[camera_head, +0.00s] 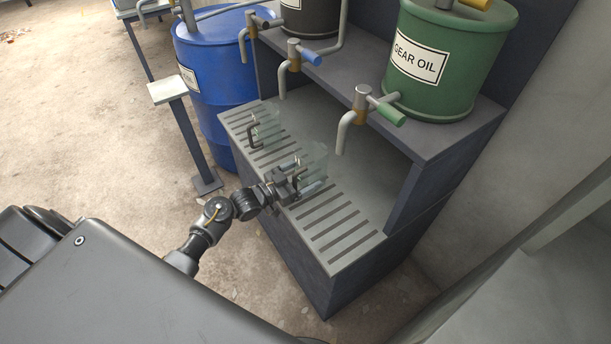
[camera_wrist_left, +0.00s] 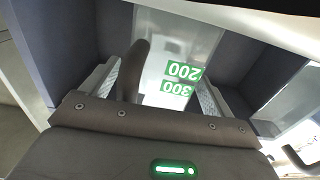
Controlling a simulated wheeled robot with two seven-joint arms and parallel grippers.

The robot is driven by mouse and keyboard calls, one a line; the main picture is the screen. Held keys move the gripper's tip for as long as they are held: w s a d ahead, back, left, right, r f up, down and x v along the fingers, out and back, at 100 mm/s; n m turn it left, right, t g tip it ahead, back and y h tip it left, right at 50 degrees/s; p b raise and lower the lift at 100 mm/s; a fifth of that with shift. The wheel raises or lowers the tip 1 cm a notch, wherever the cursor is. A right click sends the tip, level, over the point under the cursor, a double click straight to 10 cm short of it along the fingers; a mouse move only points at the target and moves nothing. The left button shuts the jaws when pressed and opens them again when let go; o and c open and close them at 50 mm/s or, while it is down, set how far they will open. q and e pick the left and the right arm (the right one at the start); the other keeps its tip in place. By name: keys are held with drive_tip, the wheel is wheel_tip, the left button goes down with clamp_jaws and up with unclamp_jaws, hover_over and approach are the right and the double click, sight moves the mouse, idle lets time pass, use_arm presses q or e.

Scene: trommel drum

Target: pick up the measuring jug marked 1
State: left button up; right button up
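Two clear measuring jugs with dark handles stand on the slatted drip shelf (camera_head: 335,225). The nearer jug (camera_head: 315,162) is at my left gripper (camera_head: 292,184); the farther jug (camera_head: 268,124) stands up and left of it. I cannot read a mark 1 on either. In the left wrist view, a clear jug (camera_wrist_left: 175,50) with green 200 and 300 labels, upside down in the picture, lies ahead of the fingers. Its dark handle (camera_wrist_left: 133,68) is between the two fingers, nearer the left one. My left gripper (camera_wrist_left: 157,95) looks open, with a gap between its fingers.
Taps hang above the shelf: a green-handled tap (camera_head: 362,115) under the green gear oil drum (camera_head: 450,65) and a blue-handled tap (camera_head: 293,60). A blue barrel (camera_head: 222,75) stands behind. The shelf's near end is clear.

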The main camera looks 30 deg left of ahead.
use_arm(q)
drive_tip(key=c, duration=0.9)
